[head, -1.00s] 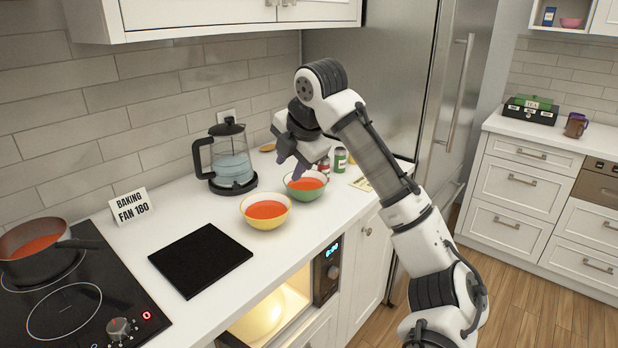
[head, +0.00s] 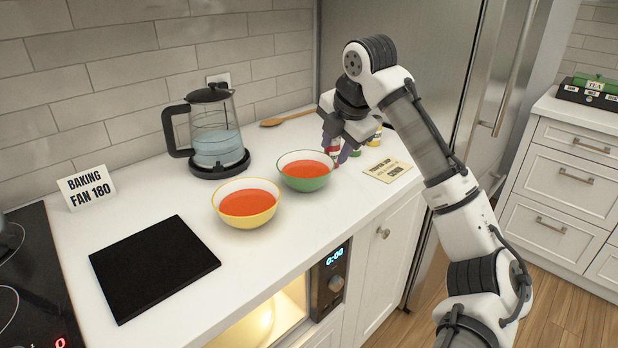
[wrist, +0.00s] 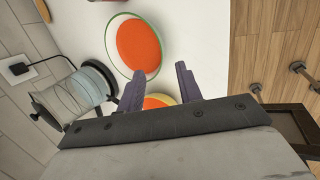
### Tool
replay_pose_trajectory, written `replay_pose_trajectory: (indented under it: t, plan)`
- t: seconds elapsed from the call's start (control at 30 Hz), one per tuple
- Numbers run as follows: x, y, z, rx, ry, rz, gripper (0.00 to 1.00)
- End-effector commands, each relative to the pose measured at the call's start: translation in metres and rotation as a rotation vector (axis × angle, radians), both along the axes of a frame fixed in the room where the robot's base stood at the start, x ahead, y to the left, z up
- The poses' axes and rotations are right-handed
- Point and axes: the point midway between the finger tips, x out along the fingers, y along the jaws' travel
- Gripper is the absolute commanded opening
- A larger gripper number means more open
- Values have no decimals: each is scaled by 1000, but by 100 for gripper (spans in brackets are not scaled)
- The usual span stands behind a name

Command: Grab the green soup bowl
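The green soup bowl (head: 304,182), with a pale rim inside and orange soup, stands upright on the white counter. It also shows in the wrist view (wrist: 138,47), just beyond the fingertips. My gripper (head: 338,155) is at the bowl's right rear side in the head view, fingers pointing down. In the wrist view my gripper (wrist: 158,73) has its two purple-grey fingers spread, with nothing held between them. Whether a finger touches the bowl's rim cannot be told.
A yellow bowl (head: 247,220) of soup stands left of the green one. A glass kettle (head: 213,140), a wooden spoon (head: 285,119), a recipe card (head: 387,171) and small jars, partly hidden by my gripper, are nearby. A black board (head: 155,268) lies front left.

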Motion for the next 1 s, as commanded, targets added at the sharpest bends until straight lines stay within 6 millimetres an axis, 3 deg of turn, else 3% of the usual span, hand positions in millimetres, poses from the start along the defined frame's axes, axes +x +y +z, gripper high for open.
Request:
replay_pose_trajectory:
  t: [0.3,0.57,0.83,1.0]
  plan:
    - [23,11,-53,-1,2,0,35]
    - [31,15,-70,0,1,0,35]
    - [45,23,-104,0,2,-1,35]
    - [48,24,-111,1,-1,-1,35]
